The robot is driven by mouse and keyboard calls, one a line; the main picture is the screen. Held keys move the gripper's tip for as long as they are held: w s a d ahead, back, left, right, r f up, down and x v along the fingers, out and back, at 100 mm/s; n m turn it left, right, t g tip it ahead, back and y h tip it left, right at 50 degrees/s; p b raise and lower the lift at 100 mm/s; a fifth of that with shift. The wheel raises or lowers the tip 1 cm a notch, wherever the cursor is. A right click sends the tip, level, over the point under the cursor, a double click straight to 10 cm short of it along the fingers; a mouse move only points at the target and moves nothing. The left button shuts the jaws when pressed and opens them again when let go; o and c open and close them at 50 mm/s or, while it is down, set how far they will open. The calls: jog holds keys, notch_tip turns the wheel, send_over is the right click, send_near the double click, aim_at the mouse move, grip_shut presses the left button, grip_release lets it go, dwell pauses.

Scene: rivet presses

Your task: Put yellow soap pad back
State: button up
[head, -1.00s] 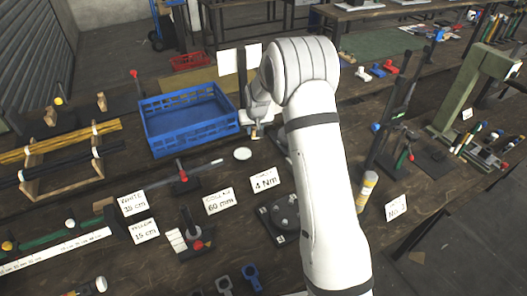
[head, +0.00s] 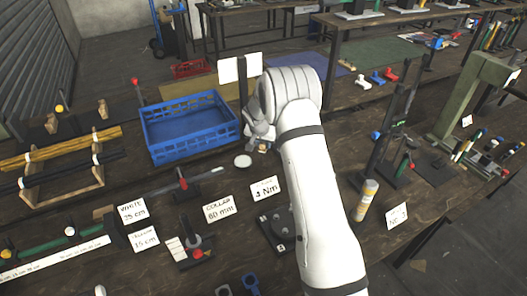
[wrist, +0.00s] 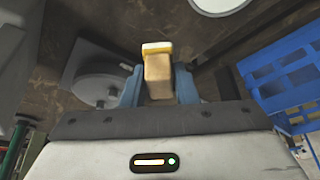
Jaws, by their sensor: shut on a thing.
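My gripper (wrist: 158,88) is shut on a small tan block with a yellow and white end, which looks like the yellow soap pad (wrist: 157,72). The block stands out between the blue-grey fingers in the wrist view. In the head view my gripper (head: 262,142) is over the bench, right of the blue crate, and the held block is too small there to make out clearly. A round white disc (head: 242,160) lies on the bench just left of my gripper, and it also shows at the top of the wrist view (wrist: 220,4).
The blue crate (head: 150,146) stands left of my gripper. Label cards, including the Nm card (head: 266,188), stand in front. A yellow-and-white cylinder (head: 366,200) stands right of my arm.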

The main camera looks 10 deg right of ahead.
aim_at(263, 149)
jog(key=shift+f+p, duration=0.4)
jog(key=shift+f, duration=1.75)
jog(key=shift+f, duration=0.2)
jog(key=o, duration=0.9)
jog(key=shift+r, duration=0.1)
